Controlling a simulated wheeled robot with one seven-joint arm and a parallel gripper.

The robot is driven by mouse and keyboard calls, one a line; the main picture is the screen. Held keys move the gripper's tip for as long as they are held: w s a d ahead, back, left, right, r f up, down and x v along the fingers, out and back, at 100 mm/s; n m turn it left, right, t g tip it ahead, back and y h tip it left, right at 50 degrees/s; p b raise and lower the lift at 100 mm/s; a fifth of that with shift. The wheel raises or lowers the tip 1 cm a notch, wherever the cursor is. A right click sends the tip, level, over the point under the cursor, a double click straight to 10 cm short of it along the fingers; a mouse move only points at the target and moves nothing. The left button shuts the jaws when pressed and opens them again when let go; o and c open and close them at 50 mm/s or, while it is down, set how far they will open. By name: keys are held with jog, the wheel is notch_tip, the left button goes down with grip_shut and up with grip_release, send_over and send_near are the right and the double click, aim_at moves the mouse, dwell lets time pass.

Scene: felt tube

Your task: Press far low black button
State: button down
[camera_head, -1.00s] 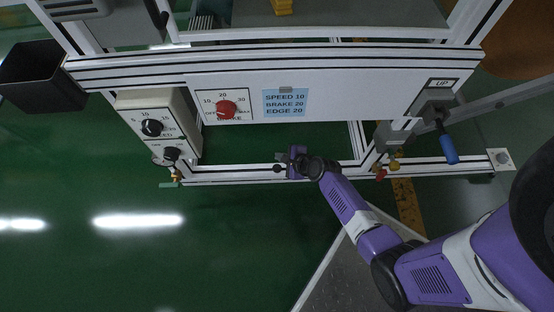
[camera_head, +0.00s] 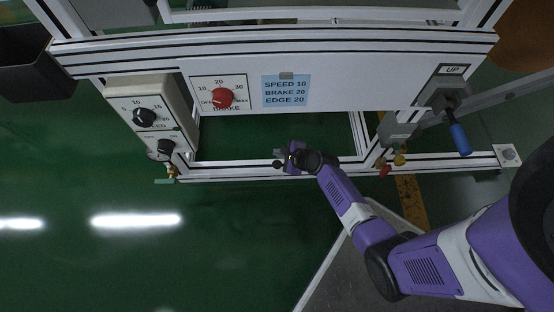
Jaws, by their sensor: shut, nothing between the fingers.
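A small dark round piece (camera_head: 277,164) shows at the lower rail, just left of my gripper. It looks like a black button, but it is too small to be sure. My gripper (camera_head: 285,157) is shut and empty, right beside this piece over the lower rail. I cannot tell whether they touch. A black speed knob (camera_head: 144,117) and a second black knob (camera_head: 165,147) are on the white control box (camera_head: 120,98) at left, well apart from my gripper.
A red brake knob (camera_head: 222,98) and a blue label (camera_head: 286,91) are on the white panel. At right are a blue-handled lever (camera_head: 460,138) and red and yellow knobs (camera_head: 385,170). Aluminium rails (camera_head: 230,174) frame the open gap above my gripper. Green floor is clear at lower left.

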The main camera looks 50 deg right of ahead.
aim_at(279, 165)
notch_tip(279, 165, down, 7)
jog(key=b, duration=0.5)
jog(key=shift+r, duration=0.2)
dwell(1.6)
jog(key=shift+f+b, duration=0.35)
jog(key=shift+f, duration=0.05)
jog(key=shift+f, duration=0.4)
dwell(0.6)
jog(key=shift+r, duration=0.15)
jog(key=shift+r+p, duration=0.7)
jog(key=shift+r, duration=0.1)
notch_tip(279, 165, up, 5)
jog(key=p, duration=0.5)
dwell(1.0)
